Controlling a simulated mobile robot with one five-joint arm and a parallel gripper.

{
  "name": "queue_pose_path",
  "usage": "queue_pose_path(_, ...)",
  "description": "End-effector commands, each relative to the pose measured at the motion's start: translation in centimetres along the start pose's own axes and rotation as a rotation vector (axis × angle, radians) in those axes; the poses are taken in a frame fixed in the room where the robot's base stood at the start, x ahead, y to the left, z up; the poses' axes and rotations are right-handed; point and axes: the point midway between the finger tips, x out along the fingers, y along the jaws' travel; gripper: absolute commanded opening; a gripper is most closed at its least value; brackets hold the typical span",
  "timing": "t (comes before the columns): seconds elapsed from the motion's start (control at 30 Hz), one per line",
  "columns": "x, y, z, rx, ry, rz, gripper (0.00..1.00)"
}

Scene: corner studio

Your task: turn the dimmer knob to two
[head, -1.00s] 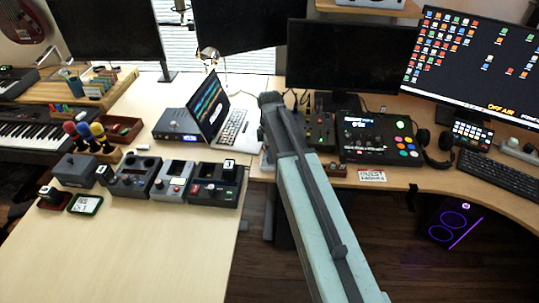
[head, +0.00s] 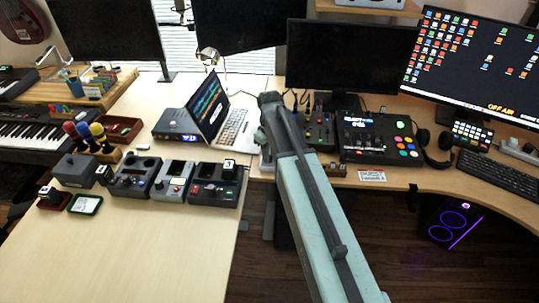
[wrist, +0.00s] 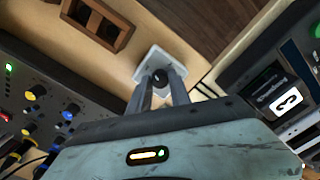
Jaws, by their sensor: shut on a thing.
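The dimmer knob (wrist: 160,77) is a small dark round knob on a white plate (wrist: 186,62) in the wrist view. My gripper (wrist: 161,82) has its two grey fingers on either side of the knob, shut on it. The knob's pointer and any marks around it are too small or covered to read. In the head view my arm reaches away over the desk, and its far part hides the gripper and the knob.
A mixer (wrist: 35,115) with coloured knobs and plugged cables lies left of my gripper in the wrist view. A wooden tray (wrist: 98,20) sits above it. A dark device marked 3 (head: 215,185) stands on the left table, whose front part (head: 150,255) is clear.

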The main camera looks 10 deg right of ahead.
Motion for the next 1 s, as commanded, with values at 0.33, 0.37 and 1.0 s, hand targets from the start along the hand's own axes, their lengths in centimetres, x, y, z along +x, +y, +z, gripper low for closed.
queue_pose_path(0.33,-0.01,0.01,-0.06,0.328,0.001,0.001,0.0)
queue_pose_path(0.37,-0.01,0.01,-0.06,0.357,0.001,0.001,0.0)
queue_pose_path(1.0,-0.02,0.05,-0.08,0.956,0.003,0.0,0.0)
